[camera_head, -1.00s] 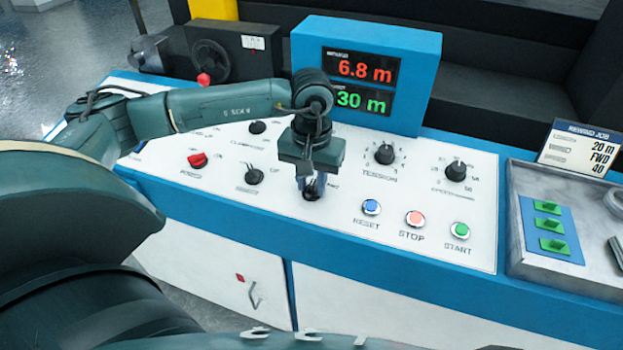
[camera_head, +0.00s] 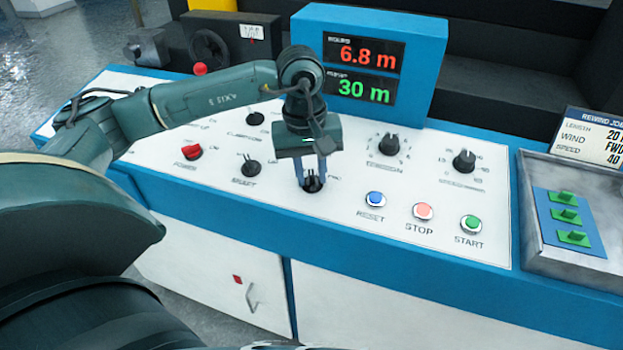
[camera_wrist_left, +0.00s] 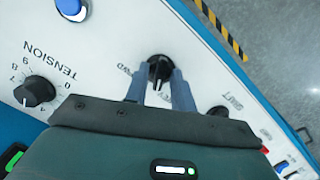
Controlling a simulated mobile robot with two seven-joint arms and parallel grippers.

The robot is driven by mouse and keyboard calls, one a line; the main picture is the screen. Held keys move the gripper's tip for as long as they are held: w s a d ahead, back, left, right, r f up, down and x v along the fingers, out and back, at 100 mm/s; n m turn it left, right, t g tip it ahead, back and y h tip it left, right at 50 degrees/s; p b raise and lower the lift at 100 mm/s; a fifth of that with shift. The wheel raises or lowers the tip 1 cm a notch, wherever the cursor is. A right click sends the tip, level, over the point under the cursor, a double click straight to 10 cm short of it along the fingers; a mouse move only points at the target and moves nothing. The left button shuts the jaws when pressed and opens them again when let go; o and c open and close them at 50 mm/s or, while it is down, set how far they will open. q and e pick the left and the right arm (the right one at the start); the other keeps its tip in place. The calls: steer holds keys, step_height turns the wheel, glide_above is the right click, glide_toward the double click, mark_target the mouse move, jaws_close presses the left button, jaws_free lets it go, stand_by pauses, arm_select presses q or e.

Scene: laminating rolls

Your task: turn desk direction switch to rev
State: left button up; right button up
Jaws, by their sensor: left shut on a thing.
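The direction switch (camera_head: 312,185) is a black knob on the white control panel (camera_head: 345,215). My left gripper (camera_head: 312,178) reaches straight down over it, its two blue-grey fingers on either side. In the left wrist view the knob (camera_wrist_left: 158,70) sits between the fingertips (camera_wrist_left: 157,76), and the gripper is shut on it. A pale line on the knob points toward the gripper body there. The FWD label lies beside one finger; the other label is partly hidden by the fingers, so I cannot tell the exact setting. My right gripper is not in view.
Close by are the shaft knob (camera_head: 251,166), red power switch (camera_head: 192,152), tension dial (camera_head: 388,144) and blue reset button (camera_head: 375,199).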

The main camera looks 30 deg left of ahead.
arm_select(q)
steer(key=shift+f+n+b, duration=0.1)
steer(key=shift+n+b, duration=0.45)
steer(key=shift+n, duration=0.25)
steer(key=shift+n+b, duration=0.55)
steer(key=shift+n, duration=0.15)
steer(key=shift+n+t, duration=0.3)
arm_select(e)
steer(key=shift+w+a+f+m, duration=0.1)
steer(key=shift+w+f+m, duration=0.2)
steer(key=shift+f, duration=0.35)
arm_select(q)
steer(key=shift+a+r, duration=0.1)
steer(key=shift+r, duration=0.1)
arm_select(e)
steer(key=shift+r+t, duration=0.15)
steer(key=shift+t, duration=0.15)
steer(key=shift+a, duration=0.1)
arm_select(q)
steer(key=o, duration=0.6)
steer(key=shift+o, duration=0.3)
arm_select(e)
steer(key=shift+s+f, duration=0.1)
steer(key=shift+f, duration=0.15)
arm_select(q)
step_height(320, 180, up, 13)
steer(key=s+a, duration=0.1)
steer(key=shift+a, duration=0.2)
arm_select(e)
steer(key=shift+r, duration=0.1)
